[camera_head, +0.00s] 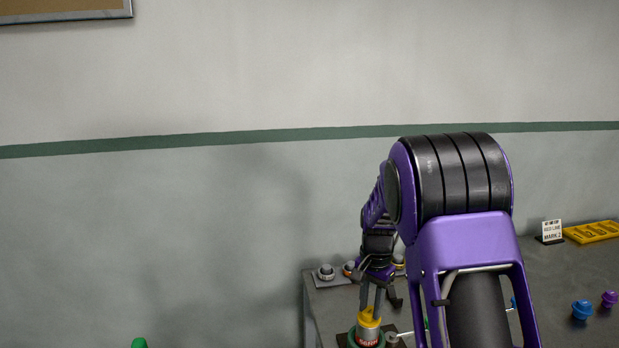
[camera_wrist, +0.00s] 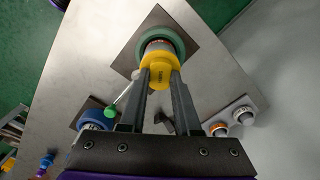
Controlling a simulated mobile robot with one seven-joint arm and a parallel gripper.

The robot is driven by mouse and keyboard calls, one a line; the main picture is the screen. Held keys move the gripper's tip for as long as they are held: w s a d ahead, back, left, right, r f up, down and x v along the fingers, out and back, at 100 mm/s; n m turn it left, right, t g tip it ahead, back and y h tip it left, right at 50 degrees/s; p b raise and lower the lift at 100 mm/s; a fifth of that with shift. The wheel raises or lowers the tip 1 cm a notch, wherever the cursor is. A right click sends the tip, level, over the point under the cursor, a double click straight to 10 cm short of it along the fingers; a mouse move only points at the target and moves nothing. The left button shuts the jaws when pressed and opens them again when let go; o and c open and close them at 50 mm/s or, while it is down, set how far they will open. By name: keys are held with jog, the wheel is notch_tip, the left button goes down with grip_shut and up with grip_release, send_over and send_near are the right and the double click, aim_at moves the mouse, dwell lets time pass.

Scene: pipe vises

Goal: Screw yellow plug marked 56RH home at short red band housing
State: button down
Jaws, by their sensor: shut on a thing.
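The yellow plug (camera_head: 369,319) is upright between the fingertips of my gripper (camera_head: 371,309), at the front left of the grey bench. It also shows in the wrist view (camera_wrist: 159,71), where my gripper (camera_wrist: 160,84) is shut on it from both sides. Dark marking on the plug is too small to read. Directly beneath it is a metal housing with a reddish band (camera_head: 367,338), held in a green round vise (camera_wrist: 181,42) on a dark square plate. The plug sits at the housing's mouth; its thread and how deep it is are hidden.
A blue vise (camera_wrist: 92,118) stands close by, near a lever with a green knob (camera_wrist: 110,112). A plate with several knobs (camera_head: 326,273) lies at the bench's back edge. A blue plug (camera_head: 581,309), purple plug (camera_head: 609,298), sign (camera_head: 551,232) and yellow tray (camera_head: 592,232) stand right.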

dwell(0.3)
jog(key=m+p, duration=0.1)
jog(key=m, duration=0.2)
jog(key=shift+a, duration=0.1)
jog(key=m, duration=0.5)
jog(key=c, duration=0.9)
grip_release()
jog(key=shift+o, duration=0.2)
